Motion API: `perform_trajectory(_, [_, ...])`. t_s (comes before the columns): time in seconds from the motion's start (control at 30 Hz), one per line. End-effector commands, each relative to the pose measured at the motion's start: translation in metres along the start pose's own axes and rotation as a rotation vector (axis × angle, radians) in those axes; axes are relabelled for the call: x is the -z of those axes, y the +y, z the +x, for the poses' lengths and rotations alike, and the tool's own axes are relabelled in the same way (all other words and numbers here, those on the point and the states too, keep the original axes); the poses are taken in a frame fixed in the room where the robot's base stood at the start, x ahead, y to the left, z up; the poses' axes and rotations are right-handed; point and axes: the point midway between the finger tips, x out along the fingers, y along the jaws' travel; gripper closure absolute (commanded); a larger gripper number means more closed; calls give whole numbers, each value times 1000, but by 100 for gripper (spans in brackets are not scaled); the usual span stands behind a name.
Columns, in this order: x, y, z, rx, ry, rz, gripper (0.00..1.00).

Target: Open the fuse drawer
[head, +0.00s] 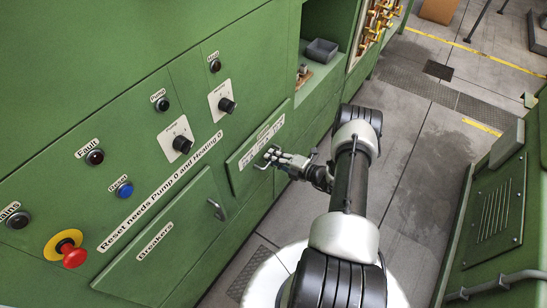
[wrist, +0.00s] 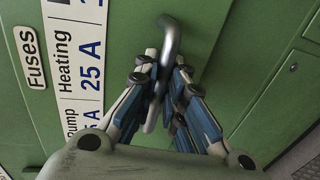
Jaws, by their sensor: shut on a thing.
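The fuse drawer (head: 240,178) is a green front in the green cabinet, with a white label strip. The wrist view shows its front (wrist: 215,28) with "Fuses", "Heating 25 A" and "Pump" labels. Its metal bar handle (wrist: 169,36) runs down between the fingers of my gripper (wrist: 163,78). My gripper is shut on the handle, and the handle's lower part is partly hidden by the fingers. In the head view my gripper (head: 270,158) is at the drawer's lower middle. I cannot tell there whether the drawer stands out from the cabinet.
The breakers door (head: 165,245) with its own handle (head: 216,209) is to the left. Knobs, a blue reset button (head: 125,189) and a red emergency stop (head: 74,256) are on the cabinet. A green machine (head: 495,215) stands at right. Grey floor (head: 415,180) lies between.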

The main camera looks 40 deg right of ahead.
Motion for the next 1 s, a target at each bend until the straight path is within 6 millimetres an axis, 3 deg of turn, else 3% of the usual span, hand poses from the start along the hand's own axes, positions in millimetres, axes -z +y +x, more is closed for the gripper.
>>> perform_trajectory(0.57, [0, -2, -7, 0, 0, 1, 100])
perform_trajectory(0.77, [-1, -8, -35, 0, -4, 2, 100])
perform_trajectory(1.0, [-2, -20, -91, -1, -7, 1, 100])
